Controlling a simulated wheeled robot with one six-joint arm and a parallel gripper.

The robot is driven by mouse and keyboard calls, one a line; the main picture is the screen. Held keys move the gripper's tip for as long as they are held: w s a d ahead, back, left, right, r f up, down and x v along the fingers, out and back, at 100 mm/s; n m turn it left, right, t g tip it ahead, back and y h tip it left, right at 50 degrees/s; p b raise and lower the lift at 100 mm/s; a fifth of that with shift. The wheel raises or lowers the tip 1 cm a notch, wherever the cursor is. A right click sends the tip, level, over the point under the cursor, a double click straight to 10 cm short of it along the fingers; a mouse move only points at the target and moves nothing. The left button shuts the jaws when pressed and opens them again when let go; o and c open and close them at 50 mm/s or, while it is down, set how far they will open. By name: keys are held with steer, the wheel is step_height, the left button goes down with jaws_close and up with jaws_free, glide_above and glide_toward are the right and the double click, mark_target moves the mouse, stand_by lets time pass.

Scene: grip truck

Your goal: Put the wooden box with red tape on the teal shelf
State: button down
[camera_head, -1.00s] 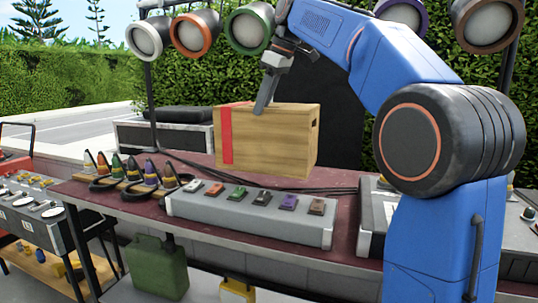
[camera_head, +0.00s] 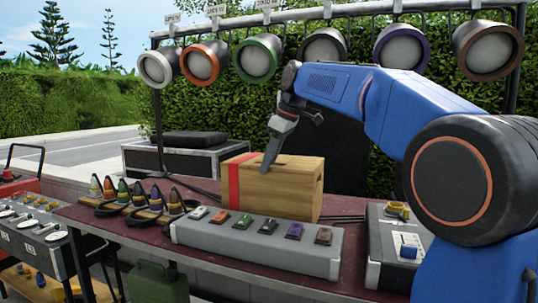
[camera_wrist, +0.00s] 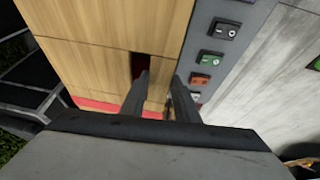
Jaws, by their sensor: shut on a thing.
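The wooden box (camera_head: 285,192) has a vertical red tape band near its left end. It is level, right behind the grey switch box; its lower edge is partly hidden, so I cannot tell if it touches the tabletop. My gripper (camera_head: 269,160) reaches down to the top of the box and is shut on it. In the wrist view, my two fingers (camera_wrist: 158,98) are close together at a dark slot in the wooden box (camera_wrist: 105,25), with red tape at its edge. I see no teal shelf in any view.
The grey switch box (camera_head: 255,245) with several coloured switches lies along the dark red tabletop (camera_head: 120,228). Several coloured plugs (camera_head: 140,195) stand to its left. A black case (camera_head: 175,160) is behind. Several lamps (camera_head: 258,58) hang above. A grey control box (camera_head: 395,250) is at right.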

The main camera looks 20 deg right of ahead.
steer(key=c, duration=1.4)
jaws_free()
steer(key=shift+f, duration=0.15)
